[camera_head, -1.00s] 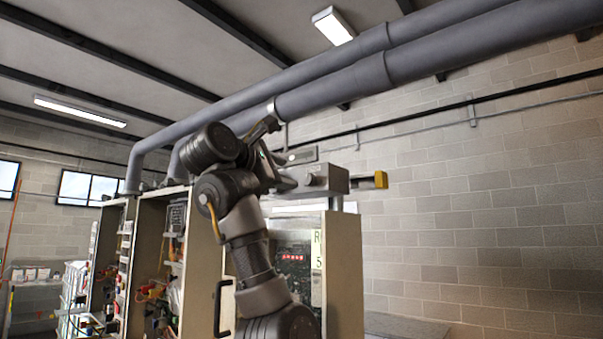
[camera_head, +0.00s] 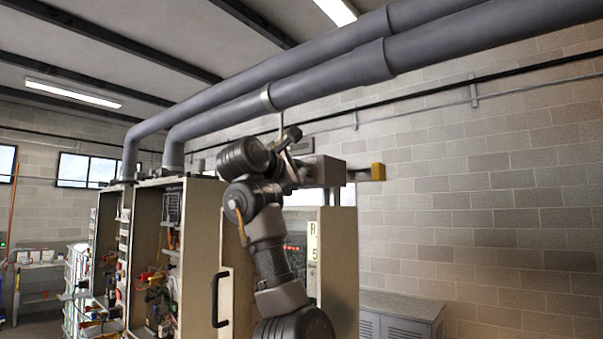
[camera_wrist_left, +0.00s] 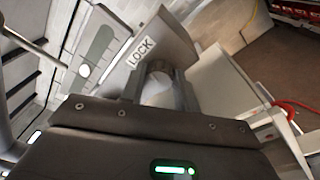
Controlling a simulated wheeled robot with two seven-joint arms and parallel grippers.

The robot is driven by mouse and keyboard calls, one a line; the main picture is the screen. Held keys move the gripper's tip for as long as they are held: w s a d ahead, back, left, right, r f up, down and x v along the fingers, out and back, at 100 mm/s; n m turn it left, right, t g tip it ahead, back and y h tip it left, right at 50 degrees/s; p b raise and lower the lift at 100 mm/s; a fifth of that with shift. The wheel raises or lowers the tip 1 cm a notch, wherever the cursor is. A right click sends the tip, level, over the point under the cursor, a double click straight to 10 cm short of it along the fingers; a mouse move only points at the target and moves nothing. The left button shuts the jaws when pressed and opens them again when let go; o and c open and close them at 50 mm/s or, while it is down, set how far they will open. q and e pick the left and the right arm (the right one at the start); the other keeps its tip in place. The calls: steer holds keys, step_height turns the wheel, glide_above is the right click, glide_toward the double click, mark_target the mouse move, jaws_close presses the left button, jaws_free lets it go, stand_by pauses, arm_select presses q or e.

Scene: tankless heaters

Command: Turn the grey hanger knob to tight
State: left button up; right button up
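In the left wrist view my left gripper (camera_wrist_left: 160,91) points at a grey panel with a LOCK label (camera_wrist_left: 141,52). A round, light grey knob-like piece (camera_wrist_left: 157,88) shows between its two fingers. The fingers stand apart on either side of it, but I cannot tell whether they touch it. In the head view the left arm's end is up by a grey box (camera_head: 325,171) above the cabinets, below the pipe hanger clamp (camera_head: 267,97). Arm links hide the fingers and knob there. My right gripper is not in view.
Two large grey pipes (camera_head: 330,80) run overhead. Open cabinets (camera_head: 205,250) with fittings stand below and left of the arm. A yellow block (camera_head: 378,172) sticks out right of the grey box. The block wall at right leaves free room in front of it.

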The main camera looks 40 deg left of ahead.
arm_select(q)
steer(key=c, duration=0.5)
steer(key=shift+f, duration=0.1)
steer(key=m+b, duration=0.3)
steer(key=shift+f, duration=0.2)
steer(key=m+b, duration=0.2)
steer(key=m, duration=0.1)
steer(key=m+b, duration=0.2)
steer(key=shift+m+t+h, duration=0.3)
steer(key=shift+m, duration=0.1)
steer(key=m+b, duration=0.3)
steer(key=m, duration=0.2)
steer(key=shift+a+m, duration=0.1)
steer(key=shift+m, duration=0.3)
steer(key=m+b, duration=0.2)
steer(key=m, duration=0.3)
steer(key=shift+h, duration=0.4)
steer(key=shift+r+m, duration=0.1)
steer(key=shift+m, duration=0.2)
